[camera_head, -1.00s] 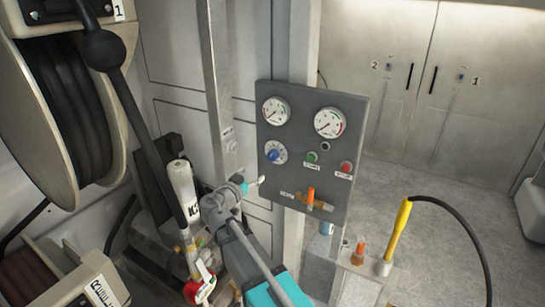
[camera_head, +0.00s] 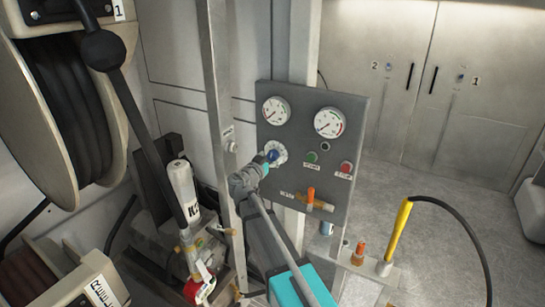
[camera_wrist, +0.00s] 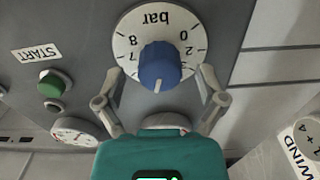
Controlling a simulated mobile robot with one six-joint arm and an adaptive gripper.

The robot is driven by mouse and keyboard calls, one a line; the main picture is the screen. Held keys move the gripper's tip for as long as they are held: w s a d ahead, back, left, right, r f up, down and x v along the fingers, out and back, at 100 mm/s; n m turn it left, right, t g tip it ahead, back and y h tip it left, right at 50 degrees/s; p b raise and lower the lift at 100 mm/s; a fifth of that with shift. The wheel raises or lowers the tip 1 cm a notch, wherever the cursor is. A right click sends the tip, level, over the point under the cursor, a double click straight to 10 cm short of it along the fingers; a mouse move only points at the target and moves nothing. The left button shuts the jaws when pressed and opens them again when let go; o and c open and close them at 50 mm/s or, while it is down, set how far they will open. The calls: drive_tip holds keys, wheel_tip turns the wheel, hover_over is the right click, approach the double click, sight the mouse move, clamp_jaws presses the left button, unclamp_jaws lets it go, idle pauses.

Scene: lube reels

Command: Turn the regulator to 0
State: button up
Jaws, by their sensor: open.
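The regulator is a blue knob (camera_wrist: 160,68) on a round white dial (camera_wrist: 128,42) marked "bar" with numbers including 0, 2, 7 and 8. The dial appears upside down in the wrist view. The knob's white pointer mark faces the lower side of the picture, away from the 0. In the head view the knob (camera_head: 272,156) is on the grey panel (camera_head: 333,105), below the left gauge. My gripper (camera_wrist: 160,82) is open, with one finger on each side of the knob. I cannot tell whether the fingers touch it.
Two gauges (camera_head: 276,111) (camera_head: 329,122), a green button (camera_head: 312,158) and a red button (camera_head: 346,167) share the panel. An orange valve handle (camera_head: 311,195) is below. A hose reel (camera_head: 25,110) and black lever (camera_head: 103,48) stand at left.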

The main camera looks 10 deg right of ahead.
drive_tip(key=shift+w+d, duration=0.45)
drive_tip(key=shift+w, duration=0.15)
drive_tip(key=c, duration=1.1)
drive_tip(key=shift+c, duration=0.2)
